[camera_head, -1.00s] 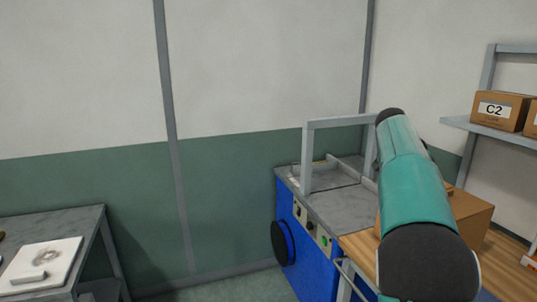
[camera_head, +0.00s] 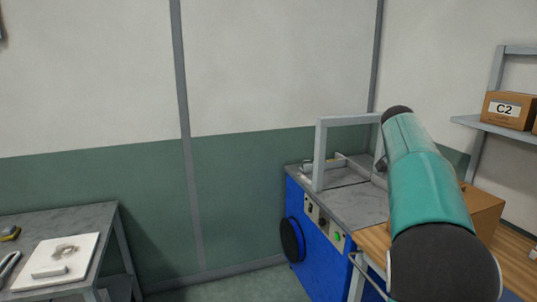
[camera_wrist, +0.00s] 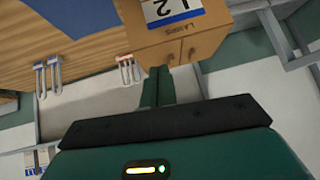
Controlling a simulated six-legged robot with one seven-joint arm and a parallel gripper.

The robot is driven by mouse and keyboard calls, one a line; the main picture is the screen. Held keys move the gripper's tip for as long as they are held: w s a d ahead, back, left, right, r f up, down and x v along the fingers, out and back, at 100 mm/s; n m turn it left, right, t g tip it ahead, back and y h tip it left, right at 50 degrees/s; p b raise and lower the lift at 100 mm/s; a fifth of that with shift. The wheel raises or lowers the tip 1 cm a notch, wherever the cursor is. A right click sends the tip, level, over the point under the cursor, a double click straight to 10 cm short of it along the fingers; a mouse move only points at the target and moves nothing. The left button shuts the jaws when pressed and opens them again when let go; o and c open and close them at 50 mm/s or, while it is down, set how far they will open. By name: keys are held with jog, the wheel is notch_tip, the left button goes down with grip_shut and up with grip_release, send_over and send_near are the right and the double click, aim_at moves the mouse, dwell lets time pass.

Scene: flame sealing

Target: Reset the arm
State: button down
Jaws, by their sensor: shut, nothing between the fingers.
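My teal arm with dark joints reaches up and away at the right of the head view, and hides part of what stands behind it. My gripper (camera_wrist: 158,86) shows in the wrist view, with its two green fingers together and nothing between them. Its tips appear close to the lower edge of a brown cardboard box (camera_wrist: 188,44) with a white and blue label. I cannot tell whether they touch it. The gripper itself is not visible in the head view.
A blue machine (camera_head: 318,262) with a grey top and frame stands at centre right. A wooden table with a cardboard box (camera_head: 484,212) is beside it. A shelf (camera_head: 490,128) holds box C2 (camera_head: 508,108). A grey table (camera_head: 75,222) at left carries a white board (camera_head: 50,262). Floor between is clear.

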jog(key=s+a+f+n+t+y, duration=0.1)
jog(key=s+a+f+n+y, duration=0.2)
jog(key=s+a, duration=0.65)
jog(key=s+a+f+n+y, duration=0.1)
jog(key=s+a+n+y, duration=0.35)
jog(key=s, duration=0.85)
jog(key=s+a+f+n, duration=0.3)
jog(key=s+a+f, duration=0.2)
jog(key=s, duration=0.2)
jog(key=s+a+f+n, duration=0.3)
jog(key=s+a+f, duration=0.2)
jog(key=s, duration=0.3)
jog(key=shift+s+a+f, duration=0.15)
jog(key=shift+a+f, duration=0.05)
jog(key=shift+a, duration=0.6)
